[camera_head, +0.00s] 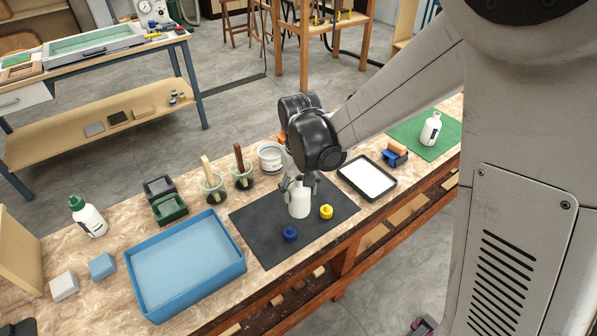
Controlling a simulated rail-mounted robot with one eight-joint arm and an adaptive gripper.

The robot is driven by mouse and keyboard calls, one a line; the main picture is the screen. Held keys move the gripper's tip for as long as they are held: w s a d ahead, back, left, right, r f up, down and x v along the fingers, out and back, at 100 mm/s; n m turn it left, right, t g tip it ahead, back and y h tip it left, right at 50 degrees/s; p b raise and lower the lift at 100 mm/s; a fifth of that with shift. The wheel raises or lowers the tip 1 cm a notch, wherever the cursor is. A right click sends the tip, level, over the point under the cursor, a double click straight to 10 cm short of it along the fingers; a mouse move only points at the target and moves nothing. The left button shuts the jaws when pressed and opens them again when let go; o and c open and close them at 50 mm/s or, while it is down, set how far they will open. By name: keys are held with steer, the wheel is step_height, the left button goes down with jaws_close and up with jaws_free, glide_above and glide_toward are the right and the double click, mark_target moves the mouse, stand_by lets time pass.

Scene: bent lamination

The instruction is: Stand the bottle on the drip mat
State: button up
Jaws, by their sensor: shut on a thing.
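A white bottle (299,203) is upright in my gripper (300,184), whose fingers close around its upper part. The bottle's top is hidden by the gripper. The bottle is over the middle of a dark grey mat (265,243); I cannot tell whether its base touches the mat. A blue cap (290,234) and a yellow cap (326,211) lie on this mat in front of and beside the bottle. A green mat (411,133) at the right carries another white bottle (431,129). I cannot tell which mat is the drip mat.
A blue tray (185,262) lies left of the dark mat. A white-filled black tray (367,178) lies to its right. Brushes in pots (212,184) and a white tub (270,157) stand behind. A green-capped bottle (88,217) stands at the far left.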

mark_target(301, 200)
steer(key=shift+w+d+f, duration=0.25)
steer(key=shift+w+f, duration=0.05)
steer(key=shift+w, duration=0.1)
steer(key=shift+f, duration=1.95)
steer(key=shift+f, duration=0.1)
steer(key=o, duration=1.3)
